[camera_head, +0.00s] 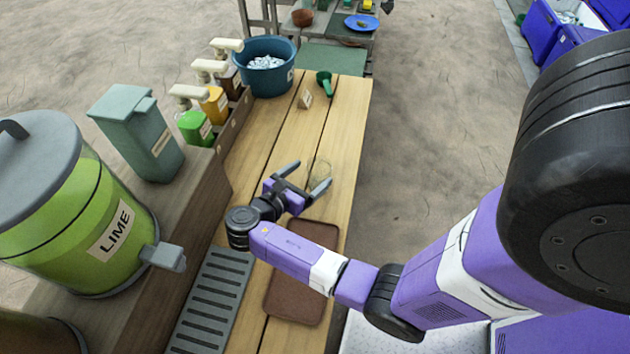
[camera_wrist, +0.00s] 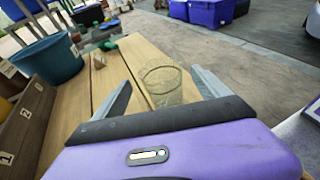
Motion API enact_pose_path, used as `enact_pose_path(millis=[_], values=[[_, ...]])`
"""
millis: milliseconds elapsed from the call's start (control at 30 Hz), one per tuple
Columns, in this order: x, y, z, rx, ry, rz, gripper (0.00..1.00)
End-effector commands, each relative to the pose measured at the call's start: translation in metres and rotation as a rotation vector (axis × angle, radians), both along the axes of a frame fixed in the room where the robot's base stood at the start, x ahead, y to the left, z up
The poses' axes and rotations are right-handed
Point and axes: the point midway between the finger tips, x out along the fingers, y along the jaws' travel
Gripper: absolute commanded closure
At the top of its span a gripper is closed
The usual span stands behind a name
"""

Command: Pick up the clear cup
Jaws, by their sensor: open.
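The clear cup (camera_head: 321,171) stands upright on the wooden table (camera_head: 341,120), near its right edge. It is see-through and faint in the head view. My gripper (camera_head: 305,176) is open, with its two fingers reaching toward the cup. In the wrist view the cup (camera_wrist: 161,86) stands between the two spread fingers of my gripper (camera_wrist: 158,88), slightly beyond the palm. I see no finger touching the cup. The cup's lower part is partly hidden by the gripper body in the wrist view.
A blue tub (camera_head: 265,68) with ice and a green scoop (camera_head: 324,82) are at the table's far end. Pump bottles (camera_head: 196,128) stand on the left. A brown tray (camera_head: 300,290) and grey grate (camera_head: 212,300) lie nearer. A small card (camera_head: 305,99) stands beyond the cup.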

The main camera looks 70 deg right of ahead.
Motion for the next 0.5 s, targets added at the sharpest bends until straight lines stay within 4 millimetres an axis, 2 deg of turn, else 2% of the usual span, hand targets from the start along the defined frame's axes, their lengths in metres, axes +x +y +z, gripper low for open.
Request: enact_pose_path(millis=[33, 200, 500], values=[[0.0, 0.0, -0.011, 0.0, 0.0, 0.0, 0.15], [0.0, 0.0, -0.027, 0.0, 0.0, 0.0, 0.15], [-0.001, -0.003, -0.042, 0.0, -0.001, -0.001, 0.15]])
